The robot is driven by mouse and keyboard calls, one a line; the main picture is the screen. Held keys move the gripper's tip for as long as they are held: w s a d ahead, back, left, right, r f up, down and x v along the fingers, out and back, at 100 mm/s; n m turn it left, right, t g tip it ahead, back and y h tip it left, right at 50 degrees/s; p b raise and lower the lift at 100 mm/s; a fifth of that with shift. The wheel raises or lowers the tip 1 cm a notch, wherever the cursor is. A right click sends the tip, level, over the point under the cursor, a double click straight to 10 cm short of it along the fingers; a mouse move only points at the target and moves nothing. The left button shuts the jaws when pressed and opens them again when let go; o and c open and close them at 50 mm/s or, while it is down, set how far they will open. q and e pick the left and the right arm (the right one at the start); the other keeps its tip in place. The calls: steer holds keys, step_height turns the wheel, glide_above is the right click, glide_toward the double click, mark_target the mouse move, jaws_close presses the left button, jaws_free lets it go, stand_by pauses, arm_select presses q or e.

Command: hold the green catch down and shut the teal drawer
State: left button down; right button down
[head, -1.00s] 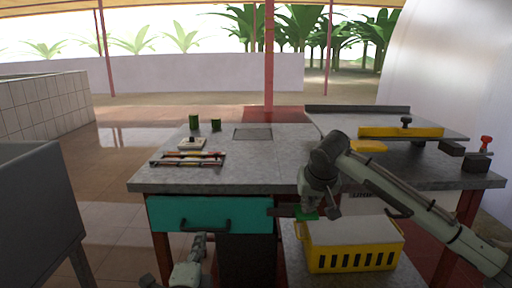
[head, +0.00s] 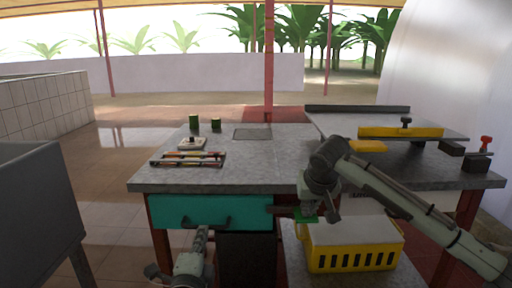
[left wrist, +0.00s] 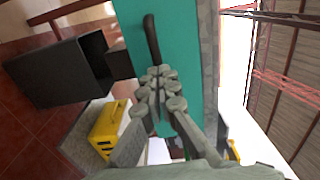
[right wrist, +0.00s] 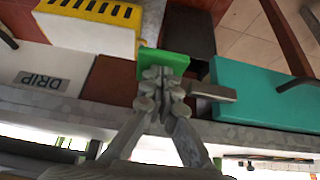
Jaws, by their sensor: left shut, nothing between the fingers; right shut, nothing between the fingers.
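The teal drawer (head: 240,213) sits under the grey worktop at left; I cannot tell how far out it stands. Its dark bar handle shows in the left wrist view (left wrist: 151,36). My left gripper (head: 203,230) is shut and empty, its tips at the drawer front beside the handle's lower end (left wrist: 160,72); contact is unclear. The green catch (head: 306,219) is right of the drawer, below the worktop edge. My right gripper (right wrist: 162,72) is shut and empty, its tips at the catch (right wrist: 165,58), partly hiding it; I cannot tell whether they press it.
A yellow and white crate (head: 352,245) stands below the catch on the right. The worktop (head: 265,170) holds a rack of rods (head: 188,159), green cylinders (head: 194,122) and a yellow bar (head: 400,132). A dark bin (left wrist: 62,72) is below the drawer.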

mark_target(206, 220)
arm_select(q)
steer(key=shift+w, duration=3.1)
steer(key=s+r, duration=0.3)
steer(key=s, duration=0.3)
arm_select(e)
step_height(206, 220, up, 9)
stand_by(0.4)
arm_select(q)
steer(key=shift+s, duration=0.1)
